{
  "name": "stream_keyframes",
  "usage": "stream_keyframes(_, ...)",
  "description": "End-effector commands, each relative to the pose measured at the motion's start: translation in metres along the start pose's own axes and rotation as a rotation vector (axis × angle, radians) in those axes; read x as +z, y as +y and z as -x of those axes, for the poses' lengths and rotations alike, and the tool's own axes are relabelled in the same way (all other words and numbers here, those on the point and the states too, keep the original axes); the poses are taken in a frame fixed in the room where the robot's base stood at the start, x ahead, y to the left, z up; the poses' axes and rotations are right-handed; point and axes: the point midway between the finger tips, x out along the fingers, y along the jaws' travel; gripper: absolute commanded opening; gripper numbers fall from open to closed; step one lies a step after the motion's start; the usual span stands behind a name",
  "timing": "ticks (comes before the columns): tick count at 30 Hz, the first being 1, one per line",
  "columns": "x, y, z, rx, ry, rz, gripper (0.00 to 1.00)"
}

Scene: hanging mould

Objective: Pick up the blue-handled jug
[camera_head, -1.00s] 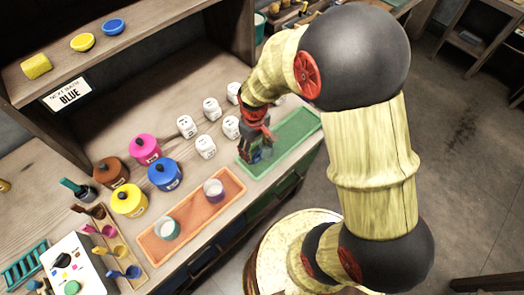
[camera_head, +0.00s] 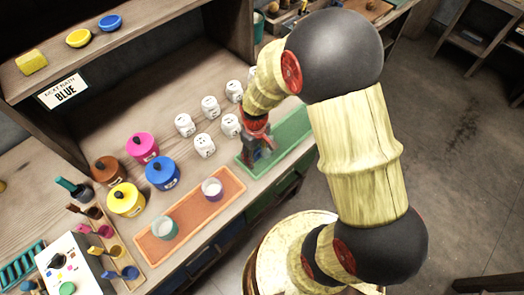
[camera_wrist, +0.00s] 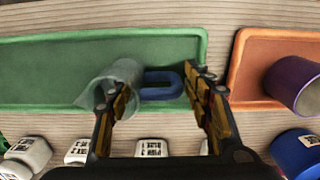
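The jug (camera_wrist: 124,74) is grey and translucent, with a blue handle (camera_wrist: 160,92). It is on the green tray (camera_wrist: 40,70) in the wrist view, with its handle pointing right. My gripper (camera_wrist: 154,84) is open. In the wrist view its left finger overlaps the jug's body and its right finger is just right of the handle, so the handle shows between them. I cannot tell whether either finger touches it. In the head view my gripper (camera_head: 258,156) is low over the green tray (camera_head: 292,129) and mostly hides the jug.
An orange tray (camera_head: 191,222) with two cups, one teal (camera_head: 165,230) and one purple-rimmed (camera_head: 212,190), is beside the green tray. Several white labelled blocks and coloured lidded pots, including a blue pot (camera_head: 162,174), stand behind.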

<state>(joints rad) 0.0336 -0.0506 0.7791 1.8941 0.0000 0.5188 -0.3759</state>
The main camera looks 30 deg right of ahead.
Motion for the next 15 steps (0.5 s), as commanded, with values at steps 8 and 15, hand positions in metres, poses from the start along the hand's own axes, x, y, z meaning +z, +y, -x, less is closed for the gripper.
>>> stream_keyframes(8, 0.0001, -0.0001, 0.0000, 0.000, 0.000, 0.000, 0.33)
stream_keyframes(15, 0.0002, -0.0001, -0.0001, 0.000, 0.000, 0.000, 0.19)
